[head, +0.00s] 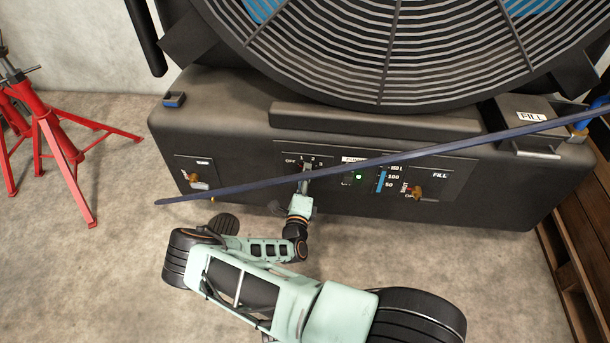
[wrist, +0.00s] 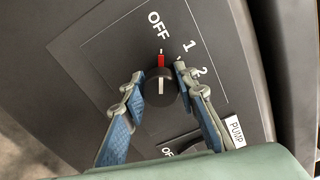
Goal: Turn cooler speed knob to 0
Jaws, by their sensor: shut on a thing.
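The black speed knob (wrist: 160,96) with a red and white pointer is on the dark control panel of the cooler (head: 230,120). In the wrist view its pointer is up, toward the OFF label (wrist: 156,19); the 1 and 2 marks are to the right. My gripper (wrist: 158,78) has its blue-padded fingers on either side of the knob and is shut on it. In the head view my gripper (head: 304,184) reaches the panel under the OFF, 1, 2, 3 marks and hides the knob.
A long dark blue bar (head: 230,190) crosses in front of the cooler panel. A pump switch with a green light (head: 358,176) is to the right of the knob. Red stands (head: 55,140) are at left, a wooden pallet (head: 580,240) at right.

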